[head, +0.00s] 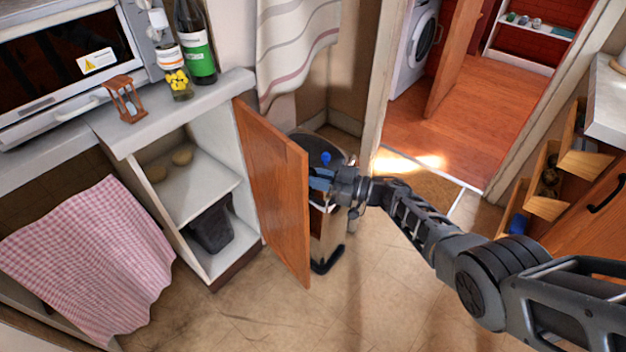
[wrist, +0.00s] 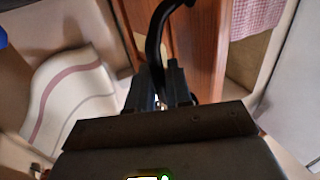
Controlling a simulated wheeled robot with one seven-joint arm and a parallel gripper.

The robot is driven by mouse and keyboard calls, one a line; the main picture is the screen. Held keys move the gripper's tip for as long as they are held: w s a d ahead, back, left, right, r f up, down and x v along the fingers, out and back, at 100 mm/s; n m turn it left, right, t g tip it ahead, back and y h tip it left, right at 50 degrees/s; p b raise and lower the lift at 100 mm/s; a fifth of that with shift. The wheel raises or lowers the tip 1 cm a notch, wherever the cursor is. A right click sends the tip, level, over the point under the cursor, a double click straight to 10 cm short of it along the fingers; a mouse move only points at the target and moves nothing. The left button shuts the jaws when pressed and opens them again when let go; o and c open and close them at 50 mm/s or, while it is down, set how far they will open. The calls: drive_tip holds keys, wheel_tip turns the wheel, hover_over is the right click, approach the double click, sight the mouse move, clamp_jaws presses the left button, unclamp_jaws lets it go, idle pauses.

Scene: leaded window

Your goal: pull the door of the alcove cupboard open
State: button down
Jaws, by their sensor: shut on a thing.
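The orange-brown wooden door (head: 275,190) of the white alcove cupboard (head: 190,195) stands swung well open, and the shelves inside are in plain view. My gripper (head: 320,180) is at the outer face of the door, by its free edge. In the wrist view a black curved handle (wrist: 154,42) runs down between the fingers of my gripper (wrist: 166,82), which are shut on it. The door's wood (wrist: 195,45) shows just behind. In the head view the handle is hidden behind the door's edge.
A black-lidded bin (head: 325,150) stands close behind my gripper. A pink checked cloth (head: 90,255) hangs left of the cupboard. Bottles and an hourglass (head: 125,98) stand on the counter (head: 225,90). Open drawers (head: 550,205) jut out at right. The floor (head: 250,315) in front is clear.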

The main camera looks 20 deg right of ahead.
drive_tip(key=shift+r, duration=0.1)
drive_tip(key=c, duration=1.2)
unclamp_jaws()
drive_tip(key=p+v, duration=0.1)
drive_tip(key=v, duration=0.6)
drive_tip(key=shift+s+d, duration=0.25)
